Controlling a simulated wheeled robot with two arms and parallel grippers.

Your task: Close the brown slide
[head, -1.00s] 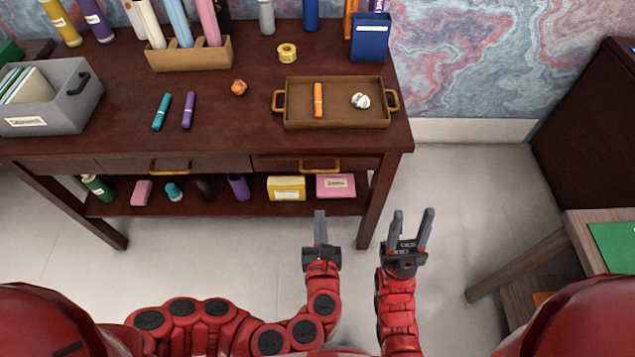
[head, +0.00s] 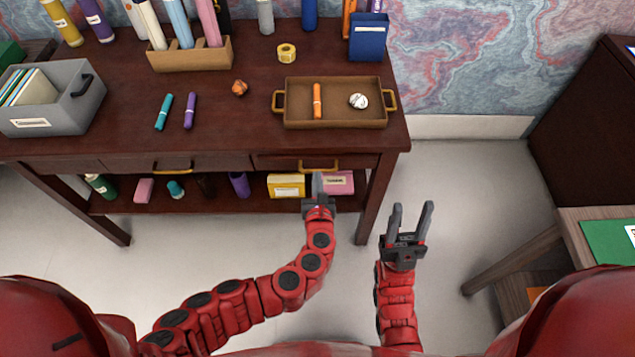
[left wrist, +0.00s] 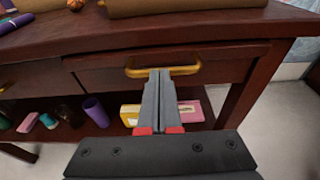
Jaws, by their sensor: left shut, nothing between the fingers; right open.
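The brown desk has two drawers in its front. The right drawer (head: 275,162) has a yellow handle (head: 319,168). In the left wrist view this drawer front (left wrist: 220,60) and its handle (left wrist: 188,71) are straight ahead. The drawer looks at most slightly out; I cannot tell its exact gap. My left gripper (head: 318,180) is shut and empty, its tips just before the handle; in the left wrist view the fingertips (left wrist: 160,75) overlap the handle's middle, and contact is unclear. My right gripper (head: 412,215) is open and empty, right of the desk. The left drawer (head: 215,163) looks flush.
A brown tray (head: 350,122) with an orange marker (head: 317,100) sits on the desktop above the right drawer. The lower shelf holds a yellow box (head: 285,186) and a pink box (head: 345,184). The floor before the desk is clear. A wooden side table (head: 570,220) stands at right.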

